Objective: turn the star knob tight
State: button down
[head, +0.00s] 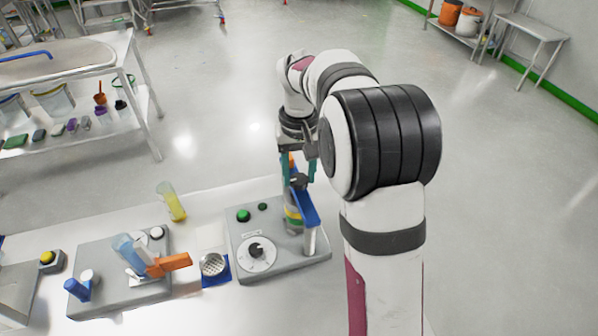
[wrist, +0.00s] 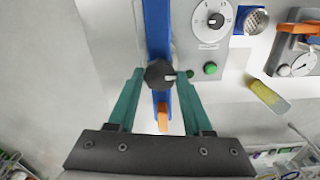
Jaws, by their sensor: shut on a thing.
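The star knob (wrist: 160,74) is dark, lobed and sits on a blue bar (wrist: 158,30) in the wrist view. A small pale mark shows at its right side. My gripper (wrist: 161,80) has teal fingers on both sides of the knob and is shut on it. In the head view the knob (head: 299,181) is a small dark shape between the fingers, partly hidden by them. The blue bar (head: 306,209) runs over the right part of a grey device (head: 290,266). How tight the knob is cannot be told.
The grey device has a dial (head: 257,252) and a green button (head: 243,215). To its left are a mesh cup (head: 213,265), a yellow-filled vial (head: 171,201) and another device with an orange handle (head: 168,264).

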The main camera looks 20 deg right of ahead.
jog(key=m, duration=0.4)
jog(key=shift+m, duration=0.3)
jog(key=m, duration=0.4)
jog(key=shift+m, duration=0.3)
jog(key=m, duration=0.4)
jog(key=shift+m, duration=2.4)
jog(key=shift+c, duration=1.6)
grip_release()
